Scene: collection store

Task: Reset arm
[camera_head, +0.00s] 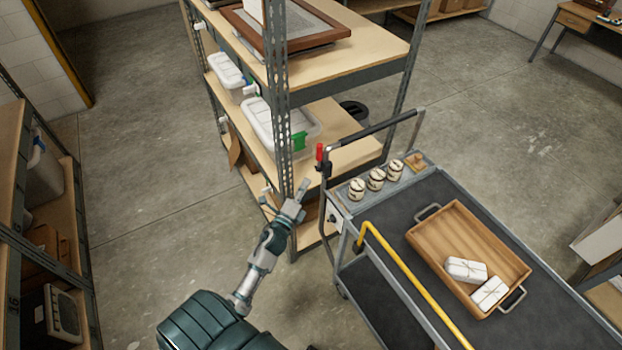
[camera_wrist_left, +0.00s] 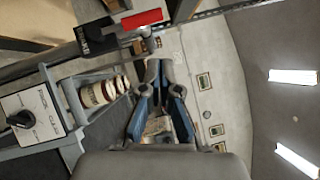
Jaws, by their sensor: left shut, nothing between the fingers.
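My left gripper (camera_head: 303,188) is shut and empty. In the head view it points up and away, beside the near post of the metal shelf and left of the cart's handle end. In the left wrist view the gripper (camera_wrist_left: 161,70) shows its two fingers running up the middle, with nothing held between them. My right gripper does not show in either view.
A cart (camera_head: 435,190) stands to the right with a wooden tray (camera_head: 450,235) holding white tied packets. Several jars (camera_head: 376,179) stand at its handle end. The shelf post (camera_head: 279,90) is close to my arm. Open floor (camera_head: 150,180) lies left.

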